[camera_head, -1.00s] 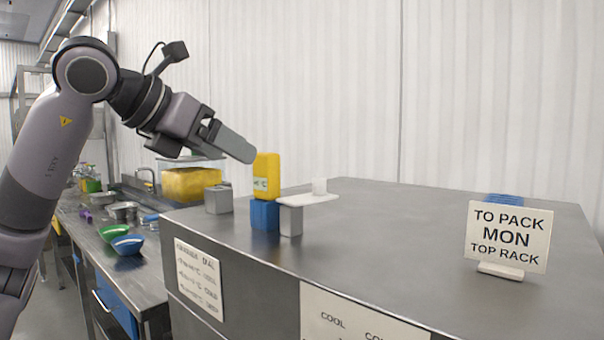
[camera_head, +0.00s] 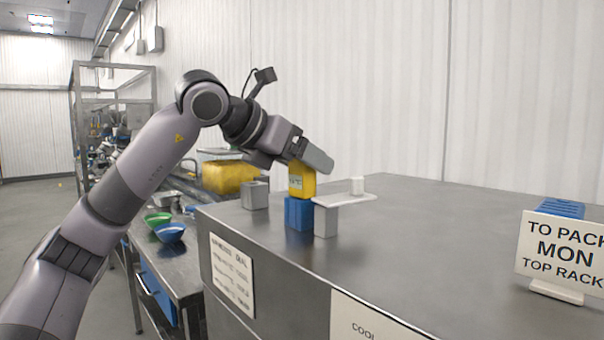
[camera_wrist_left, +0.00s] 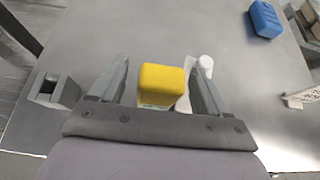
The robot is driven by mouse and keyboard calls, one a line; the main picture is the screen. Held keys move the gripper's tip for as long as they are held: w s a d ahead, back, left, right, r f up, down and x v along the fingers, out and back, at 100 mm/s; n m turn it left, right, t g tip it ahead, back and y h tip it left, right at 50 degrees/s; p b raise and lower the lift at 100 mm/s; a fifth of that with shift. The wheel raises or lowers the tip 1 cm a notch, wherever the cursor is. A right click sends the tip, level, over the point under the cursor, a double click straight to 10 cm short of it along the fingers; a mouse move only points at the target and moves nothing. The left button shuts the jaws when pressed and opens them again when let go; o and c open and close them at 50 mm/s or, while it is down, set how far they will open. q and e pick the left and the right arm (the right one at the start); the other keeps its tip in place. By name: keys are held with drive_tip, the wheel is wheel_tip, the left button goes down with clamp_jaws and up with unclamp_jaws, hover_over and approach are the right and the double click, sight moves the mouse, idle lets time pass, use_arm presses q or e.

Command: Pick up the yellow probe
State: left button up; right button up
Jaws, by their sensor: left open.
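The yellow probe (camera_head: 301,180) is a boxy yellow block with a small display on its face. It stands upright on a blue block (camera_head: 299,213) near the front left edge of the steel top. My left gripper (camera_head: 312,163) is at the top of the probe, its near finger partly covering it. My right gripper is not in view.
A grey hollow block (camera_head: 255,195) stands to the left. A "TO PACK MON" sign (camera_head: 563,252) stands at right. The steel top's middle is clear.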

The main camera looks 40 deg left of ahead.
use_arm(q)
drive_tip(key=c, duration=1.2)
wheel_tip(320, 180, up, 9)
drive_tip(key=shift+d+r+p, duration=0.1)
drive_tip(key=shift+p, duration=1)
drive_tip(key=shift+r, duration=5.35)
drive_tip(key=shift+w, duration=0.1)
